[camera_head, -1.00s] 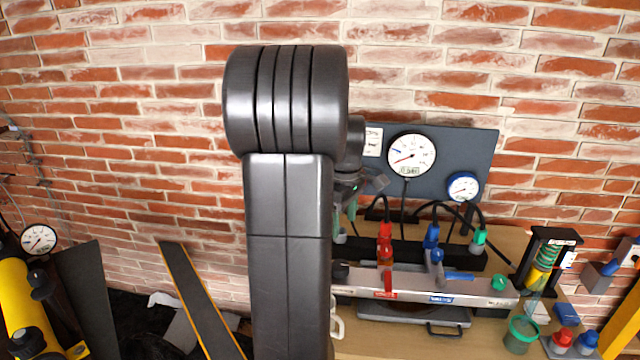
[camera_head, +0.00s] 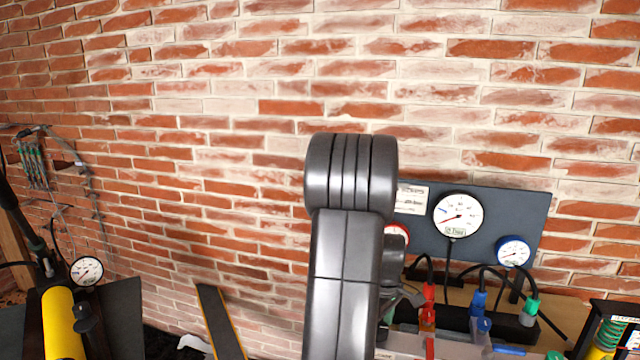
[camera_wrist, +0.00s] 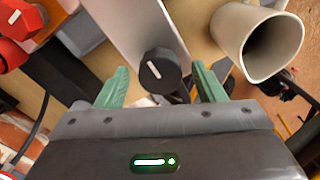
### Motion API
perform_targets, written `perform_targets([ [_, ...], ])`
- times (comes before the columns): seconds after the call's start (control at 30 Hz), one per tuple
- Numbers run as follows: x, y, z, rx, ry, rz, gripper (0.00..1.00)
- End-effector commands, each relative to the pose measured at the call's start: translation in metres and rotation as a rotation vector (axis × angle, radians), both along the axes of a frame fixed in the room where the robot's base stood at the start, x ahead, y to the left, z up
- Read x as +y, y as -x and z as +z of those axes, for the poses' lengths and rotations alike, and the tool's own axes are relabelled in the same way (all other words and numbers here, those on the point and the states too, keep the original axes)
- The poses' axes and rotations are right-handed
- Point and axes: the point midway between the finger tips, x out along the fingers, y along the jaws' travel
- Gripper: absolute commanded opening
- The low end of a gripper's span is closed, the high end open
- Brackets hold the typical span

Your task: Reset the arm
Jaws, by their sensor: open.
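My gripper (camera_wrist: 160,90) shows in the wrist view with its two green fingers spread apart and nothing held between them. A black knob (camera_wrist: 160,70) with a white mark, on a pale metal bar (camera_wrist: 135,25), lies in view between and beyond the fingertips. I cannot tell how far it is from the fingers. In the head view my grey arm stands upright in front of the bench, and the gripper is mostly hidden behind it.
A dark panel with a large white gauge (camera_head: 458,215) and a blue-rimmed gauge (camera_head: 514,251) stands behind red (camera_head: 428,310) and blue (camera_head: 478,305) fittings. A beige tube (camera_wrist: 268,45) is right of the fingers. A yellow cylinder (camera_head: 62,325) stands at left.

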Motion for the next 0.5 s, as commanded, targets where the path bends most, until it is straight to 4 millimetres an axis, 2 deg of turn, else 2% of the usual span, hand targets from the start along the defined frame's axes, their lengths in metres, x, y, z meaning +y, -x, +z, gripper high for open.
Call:
perform_targets([
  [0.33,0.0,0.0,0.003,0.0,0.0,-0.001,0.63],
  [0.5,0.0,-0.001,0.022,-0.004,0.001,0.001,0.63],
])
